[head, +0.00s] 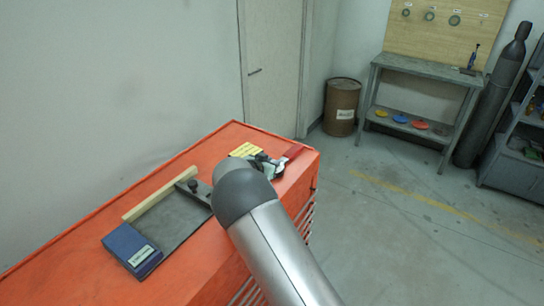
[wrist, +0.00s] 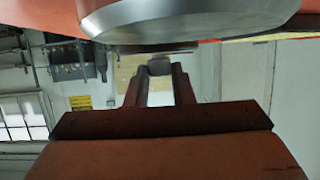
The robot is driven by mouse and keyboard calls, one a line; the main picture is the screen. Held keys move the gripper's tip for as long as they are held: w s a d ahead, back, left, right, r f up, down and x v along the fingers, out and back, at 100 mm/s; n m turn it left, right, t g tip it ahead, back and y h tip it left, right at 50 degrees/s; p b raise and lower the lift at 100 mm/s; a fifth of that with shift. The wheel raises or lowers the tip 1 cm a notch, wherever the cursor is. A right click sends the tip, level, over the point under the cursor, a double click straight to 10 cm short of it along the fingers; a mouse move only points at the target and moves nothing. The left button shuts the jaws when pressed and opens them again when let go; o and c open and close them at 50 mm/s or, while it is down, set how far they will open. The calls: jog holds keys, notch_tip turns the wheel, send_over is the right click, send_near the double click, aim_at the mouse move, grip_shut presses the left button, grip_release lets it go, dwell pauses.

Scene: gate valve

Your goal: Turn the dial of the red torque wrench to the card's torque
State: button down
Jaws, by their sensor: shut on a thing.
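The red torque wrench (head: 293,153) lies near the far right corner of the orange cabinet top, with its red handle showing in the head view. A yellow card (head: 246,149) lies just left of it; its writing is too small to read. I cannot tell whether this piece is the wrench's dial. The dial's reading is not visible.
The orange cabinet top (head: 70,247) also holds a blue box (head: 130,247), a dark mat (head: 176,218) and a pale wooden strip (head: 160,195). A grey workbench (head: 430,68) and a brown drum (head: 342,105) stand beyond open floor.

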jog(key=m+g+h, duration=0.1)
jog(key=m+h, duration=0.1)
jog(key=m+g+h+b, duration=0.1)
jog(key=shift+w+a+f+m+g+h, duration=0.1)
jog(key=shift+w+f+m+g+h, duration=0.1)
jog(key=shift+f+m+g+h, duration=0.15)
jog(key=shift+w+r+m+g+h+b, duration=0.1)
jog(key=shift+m+g+h+b, duration=0.55)
jog(key=shift+m+g+h, duration=0.4)
jog(key=shift+a+m+g+b, duration=0.1)
jog(key=shift+m+g+b, duration=0.2)
jog(key=shift+m, duration=0.3)
jog(key=c, duration=1.3)
grip_release()
jog(key=shift+w, duration=0.1)
jog(key=shift+o, duration=0.2)
jog(key=shift+r, duration=0.1)
